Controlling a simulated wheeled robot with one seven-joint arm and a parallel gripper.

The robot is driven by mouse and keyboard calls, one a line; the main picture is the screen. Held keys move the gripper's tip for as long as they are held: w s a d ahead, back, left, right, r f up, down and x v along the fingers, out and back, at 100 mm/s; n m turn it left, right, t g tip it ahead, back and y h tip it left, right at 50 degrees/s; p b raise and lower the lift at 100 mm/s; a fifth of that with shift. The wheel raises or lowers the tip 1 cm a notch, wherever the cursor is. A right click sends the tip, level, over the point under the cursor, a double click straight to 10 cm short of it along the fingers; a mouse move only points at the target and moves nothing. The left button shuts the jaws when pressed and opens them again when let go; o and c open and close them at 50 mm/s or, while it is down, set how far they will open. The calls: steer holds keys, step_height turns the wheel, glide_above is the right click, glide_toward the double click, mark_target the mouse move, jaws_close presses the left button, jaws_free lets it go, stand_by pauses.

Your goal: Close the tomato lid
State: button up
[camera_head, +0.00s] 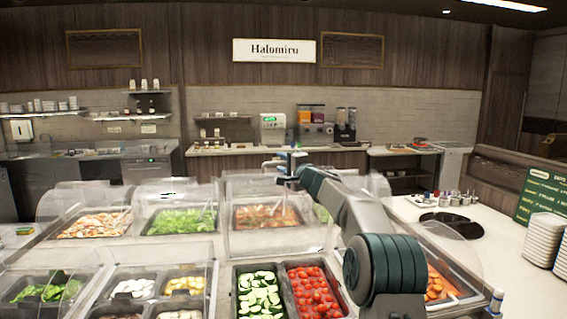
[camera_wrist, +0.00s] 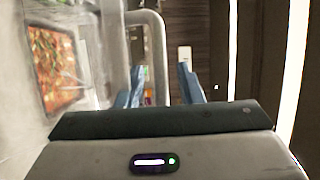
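Red tomatoes (camera_head: 314,292) lie in an uncovered well at the front centre in the head view, next to a well of sliced cucumber (camera_head: 259,295). A clear lid panel (camera_head: 277,243) stands up behind these wells; I cannot tell whether it covers the tomatoes alone. My gripper (camera_head: 289,153) is above and behind the tomato well, near the top of the clear panels. In the wrist view, the two blue fingers of my gripper (camera_wrist: 160,84) are apart, and a pale rounded rim (camera_wrist: 157,45) shows beyond them. I cannot tell whether they touch it.
Clear covers (camera_head: 160,195) stand over the back row of wells with mixed salads. A well of carrots (camera_head: 440,284) is right of my arm.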

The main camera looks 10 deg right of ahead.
steer(key=shift+c, duration=0.2)
jaws_close()
steer(key=shift+s+f, duration=0.1)
